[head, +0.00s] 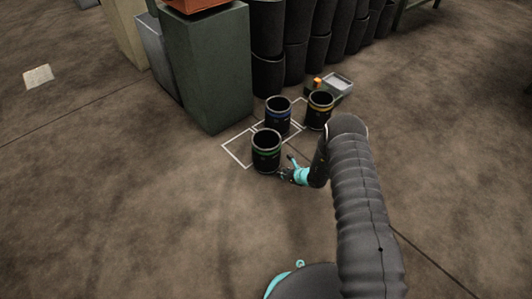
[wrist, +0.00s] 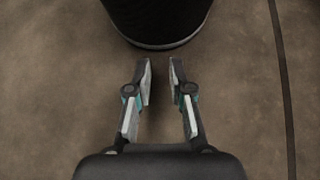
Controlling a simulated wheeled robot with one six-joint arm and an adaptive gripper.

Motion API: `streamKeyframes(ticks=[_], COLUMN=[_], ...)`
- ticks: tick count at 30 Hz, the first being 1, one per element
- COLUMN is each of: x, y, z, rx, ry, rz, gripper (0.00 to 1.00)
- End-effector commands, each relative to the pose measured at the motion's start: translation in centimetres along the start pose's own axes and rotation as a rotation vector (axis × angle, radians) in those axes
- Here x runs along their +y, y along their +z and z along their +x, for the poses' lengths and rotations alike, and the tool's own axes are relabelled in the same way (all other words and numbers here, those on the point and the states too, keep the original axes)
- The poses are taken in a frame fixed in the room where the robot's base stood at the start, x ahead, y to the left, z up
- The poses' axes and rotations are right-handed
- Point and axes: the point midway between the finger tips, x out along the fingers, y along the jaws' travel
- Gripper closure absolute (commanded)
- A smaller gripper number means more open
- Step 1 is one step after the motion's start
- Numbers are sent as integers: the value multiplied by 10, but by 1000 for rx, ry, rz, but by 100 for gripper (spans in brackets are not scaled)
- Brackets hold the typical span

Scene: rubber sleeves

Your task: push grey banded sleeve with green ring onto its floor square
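The grey banded sleeve with the green ring (head: 266,152) stands upright on the floor in the head view. It overlaps the right part of a white-outlined floor square (head: 234,156), and it hides some of the outline. My gripper (head: 288,174) is low by the floor, just right of and nearer than this sleeve. In the wrist view my gripper (wrist: 160,66) is partly open, with a narrow empty gap between its fingers. The dark lower wall of a sleeve (wrist: 158,18) is just ahead of the fingertips, with a little floor showing between.
A blue-ringed sleeve (head: 278,115) and a yellow-ringed sleeve (head: 320,108) stand close behind, near more white outlines. A green cabinet (head: 208,70) is at the back left.

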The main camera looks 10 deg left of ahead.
Motion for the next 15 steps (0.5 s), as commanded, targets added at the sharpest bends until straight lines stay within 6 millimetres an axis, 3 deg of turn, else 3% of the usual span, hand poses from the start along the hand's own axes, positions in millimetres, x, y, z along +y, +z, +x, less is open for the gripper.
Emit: streamKeyframes(ticks=[15], x=[0], y=[6], z=[9], rx=[0], ry=[1], rz=[-2], gripper=[79])
